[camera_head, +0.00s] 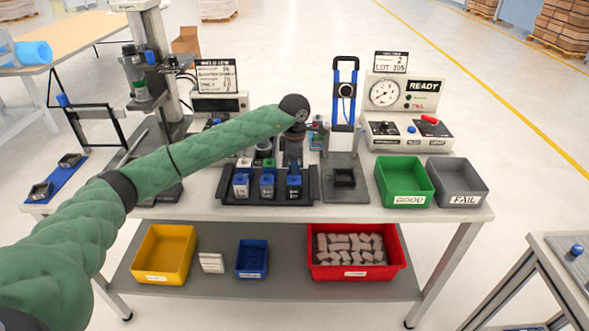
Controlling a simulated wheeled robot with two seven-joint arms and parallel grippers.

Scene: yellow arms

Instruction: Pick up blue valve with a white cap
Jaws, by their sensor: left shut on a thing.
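My left arm reaches in from the left, and its gripper (292,167) points down over the right side of a black tray (268,201). The gripper is shut on a blue valve (293,188) at the tray's front right. The valve's cap is largely hidden by the fingers, so I cannot tell its colour. It still appears to be at tray level. Other small valves with blue bodies stand beside it, one in the middle (267,188) and one at the left (241,188). Behind them, a white cap (244,163) and a green cap (270,163) show. My right gripper is not in view.
Right of the tray stands a press fixture with a blue handle (337,95), then a green GOOD bin (404,197) and a grey FAIL bin (457,197). A gauge tester (406,105) stands behind. Yellow (164,272) and red (318,274) bins sit on the lower shelf.

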